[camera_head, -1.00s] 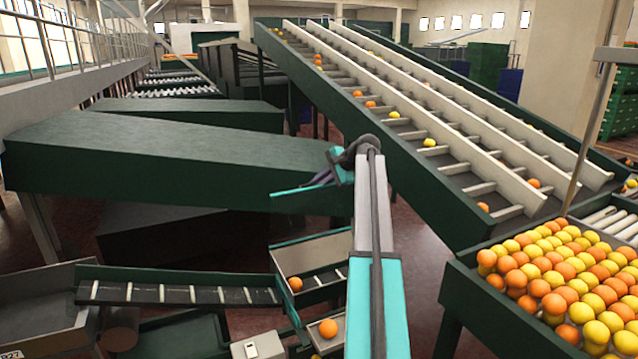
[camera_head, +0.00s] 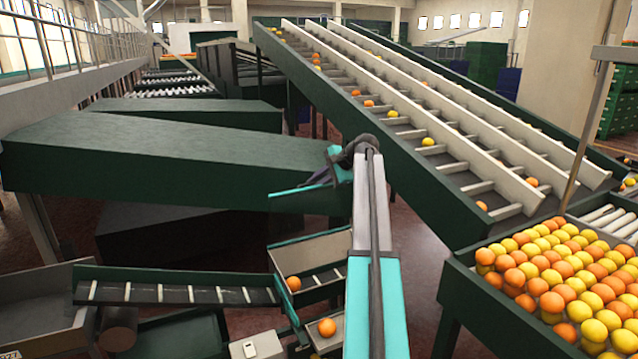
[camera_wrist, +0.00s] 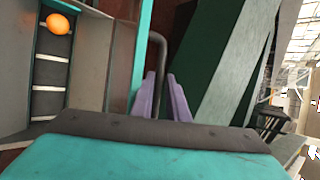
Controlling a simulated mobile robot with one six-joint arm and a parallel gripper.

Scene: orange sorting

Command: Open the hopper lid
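The hopper lid appears to be the teal panel (camera_head: 298,191), seen nearly edge-on above the small hopper (camera_head: 312,250). It stands apart from the hopper rim in the head view. Its teal edge (camera_wrist: 143,45) runs upright in the wrist view, with a dark bent bar (camera_wrist: 158,50) that looks like its handle. My gripper (camera_head: 328,178) is at the panel, at the end of my arm. In the wrist view its purple fingers (camera_wrist: 161,76) lie on both sides of the bar and appear closed on it. The contact itself is hard to see.
An orange (camera_head: 293,284) lies in the small hopper, and another (camera_head: 327,327) lies in a tray below. A large dark green block (camera_head: 170,155) stands behind my gripper. An inclined conveyor (camera_head: 420,150) and a full fruit bin (camera_head: 468,285) stand to the right.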

